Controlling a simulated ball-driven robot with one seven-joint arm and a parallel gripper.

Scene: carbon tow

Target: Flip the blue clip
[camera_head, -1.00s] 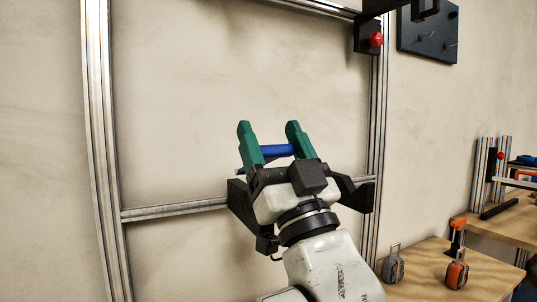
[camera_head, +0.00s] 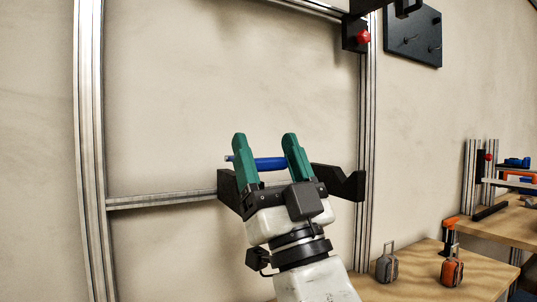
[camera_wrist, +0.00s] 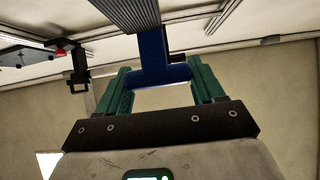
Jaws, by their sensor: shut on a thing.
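The blue clip (camera_head: 270,164) sits crosswise between the two green fingers of my gripper (camera_head: 265,138), which is shut on it. A narrow blue end sticks out past the left finger. In the wrist view the clip (camera_wrist: 153,60) looks T-shaped: its crossbar spans the fingers of my gripper (camera_wrist: 161,68) and its wide stem points up the picture. The stem's upper end meets or overlaps a grey ribbed bar (camera_wrist: 130,14); I cannot tell whether they touch. My fingers point up in the head view.
A metal frame (camera_head: 90,200) with a crossbar (camera_head: 150,201) stands before the wall. A red knob (camera_head: 363,37) is at upper right. A wooden table (camera_head: 415,270) at lower right bears a grey item (camera_head: 387,266) and an orange one (camera_head: 452,270).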

